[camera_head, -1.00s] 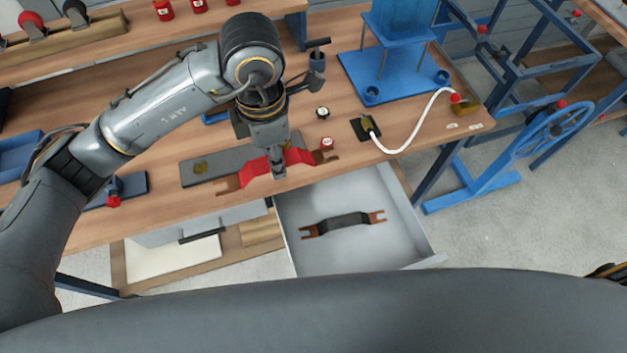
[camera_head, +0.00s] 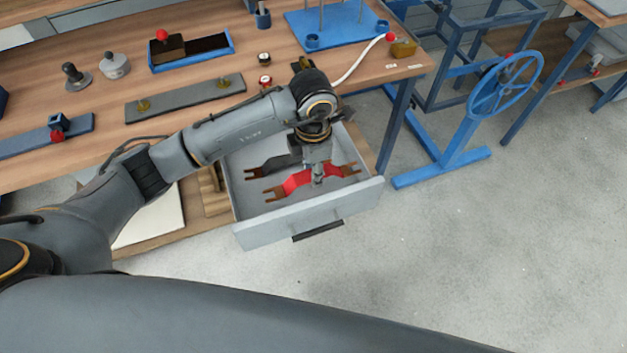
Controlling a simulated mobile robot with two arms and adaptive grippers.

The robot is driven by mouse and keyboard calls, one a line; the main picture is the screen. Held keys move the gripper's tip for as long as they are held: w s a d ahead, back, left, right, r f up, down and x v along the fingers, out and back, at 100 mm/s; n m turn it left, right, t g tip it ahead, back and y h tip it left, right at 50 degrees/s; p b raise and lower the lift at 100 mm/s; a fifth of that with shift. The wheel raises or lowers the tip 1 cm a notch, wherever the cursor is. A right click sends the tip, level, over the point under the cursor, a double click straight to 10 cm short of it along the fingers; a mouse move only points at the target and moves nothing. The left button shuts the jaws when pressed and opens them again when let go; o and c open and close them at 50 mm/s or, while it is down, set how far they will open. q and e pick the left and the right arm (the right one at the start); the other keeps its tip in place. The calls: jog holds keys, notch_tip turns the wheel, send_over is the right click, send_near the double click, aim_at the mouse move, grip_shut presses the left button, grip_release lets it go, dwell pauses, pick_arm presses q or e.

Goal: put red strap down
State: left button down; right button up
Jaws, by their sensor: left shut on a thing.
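The red strap (camera_head: 296,183) has a red middle and copper-coloured forked ends. In the head view it is in or just above the open drawer (camera_head: 247,212), near the drawer's front. My left gripper (camera_head: 318,180) points down and is shut on the strap's red middle. I cannot tell whether the strap touches the drawer floor. A black strap (camera_head: 273,165) with copper ends lies behind it in the drawer, partly hidden by my left arm. My right gripper is not in view.
The wooden bench (camera_head: 200,119) stands behind the drawer, with a grey plate (camera_head: 185,98) and a blue tray (camera_head: 190,52) on it. A blue hand wheel (camera_head: 507,84) stands to the right. The floor in front of the drawer is clear.

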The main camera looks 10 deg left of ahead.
pick_arm(q)
notch_tip(320, 180, down, 3)
jog(key=shift+w+a+r, duration=0.1)
jog(key=shift+r, duration=0.1)
jog(key=shift+f, duration=0.6)
notch_tip(320, 180, down, 3)
jog(key=shift+r, duration=0.1)
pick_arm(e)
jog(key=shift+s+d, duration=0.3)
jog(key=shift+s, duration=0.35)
pick_arm(q)
jog(key=shift+f, duration=0.25)
jog(key=c, duration=1)
grip_release()
jog(key=shift+r, duration=0.1)
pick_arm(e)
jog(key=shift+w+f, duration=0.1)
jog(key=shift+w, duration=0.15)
